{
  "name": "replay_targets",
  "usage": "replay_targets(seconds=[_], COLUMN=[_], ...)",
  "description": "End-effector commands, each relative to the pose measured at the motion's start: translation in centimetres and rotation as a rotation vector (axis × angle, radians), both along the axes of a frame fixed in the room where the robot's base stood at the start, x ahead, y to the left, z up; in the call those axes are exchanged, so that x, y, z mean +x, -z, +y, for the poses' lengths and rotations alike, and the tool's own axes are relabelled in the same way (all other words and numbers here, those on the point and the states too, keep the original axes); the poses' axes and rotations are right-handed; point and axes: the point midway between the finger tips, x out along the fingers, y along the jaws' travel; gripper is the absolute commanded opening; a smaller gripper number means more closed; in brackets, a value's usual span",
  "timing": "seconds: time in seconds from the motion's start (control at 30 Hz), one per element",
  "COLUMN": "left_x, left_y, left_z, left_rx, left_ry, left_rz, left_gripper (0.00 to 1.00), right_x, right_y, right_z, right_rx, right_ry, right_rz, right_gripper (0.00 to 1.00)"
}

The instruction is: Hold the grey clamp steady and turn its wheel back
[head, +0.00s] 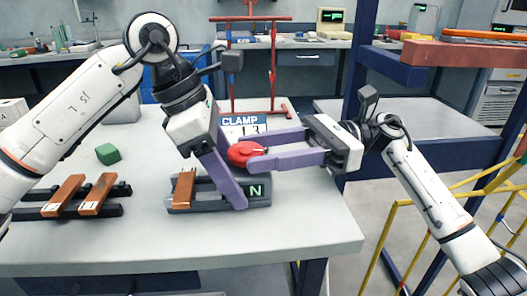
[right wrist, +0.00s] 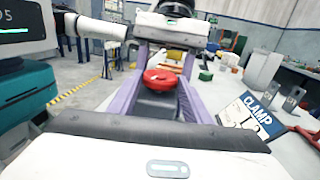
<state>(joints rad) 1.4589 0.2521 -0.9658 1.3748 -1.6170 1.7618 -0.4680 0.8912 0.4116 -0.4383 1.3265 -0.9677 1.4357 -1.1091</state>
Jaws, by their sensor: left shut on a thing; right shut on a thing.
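The grey clamp (head: 207,195) lies on the white table in the head view, with a dark panel lettered N at its right end. Its red wheel (head: 245,152) stands above the body and also shows between purple fingers in the right wrist view (right wrist: 160,80). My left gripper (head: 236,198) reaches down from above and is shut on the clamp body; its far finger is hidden. My right gripper (head: 254,152) comes in level from the right and is shut on the red wheel, one finger on each side. The wheel's underside and stem are hidden.
An orange bar (head: 184,188) sits across the clamp's left end. Two more orange bars lie on a dark rack (head: 110,208) at left. A green block (head: 108,154) lies behind it. A CLAMP sign (head: 243,126) and a red stand (head: 274,70) are behind the wheel. The front right tabletop is clear.

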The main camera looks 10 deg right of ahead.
Motion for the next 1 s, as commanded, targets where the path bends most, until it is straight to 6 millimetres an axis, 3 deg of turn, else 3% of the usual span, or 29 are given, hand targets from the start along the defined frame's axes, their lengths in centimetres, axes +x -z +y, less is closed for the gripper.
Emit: replay_targets(seconds=[0.23, 0.6, 0.63, 0.73, 1.0], left_x=[-0.09, -0.09, -0.09, -0.09, -0.07], left_y=[-0.14, -0.14, -0.14, -0.14, -0.13], left_z=[-0.06, -0.06, -0.06, -0.05, -0.05], left_rx=[-0.002, -0.002, -0.002, -0.002, -0.002], left_ry=[0.005, 0.004, 0.004, 0.004, 0.003], left_rz=[-0.001, -0.001, -0.001, -0.001, -0.001], left_gripper=[0.12, 0.12, 0.12, 0.12, 0.12], right_x=[0.33, 0.28, 0.28, 0.28, 0.28], right_y=[0.13, 0.19, 0.19, 0.16, 0.05], right_z=[0.04, 0.01, 0.01, 0.01, 0.02], right_rx=[-0.001, -0.002, -0.002, -0.001, 0.000], right_ry=[-0.102, -0.115, -0.114, -0.114, -0.113], right_rz=[0.002, 0.002, 0.002, 0.002, 0.000], right_gripper=[0.22, 0.22, 0.48, 0.63, 0.63])
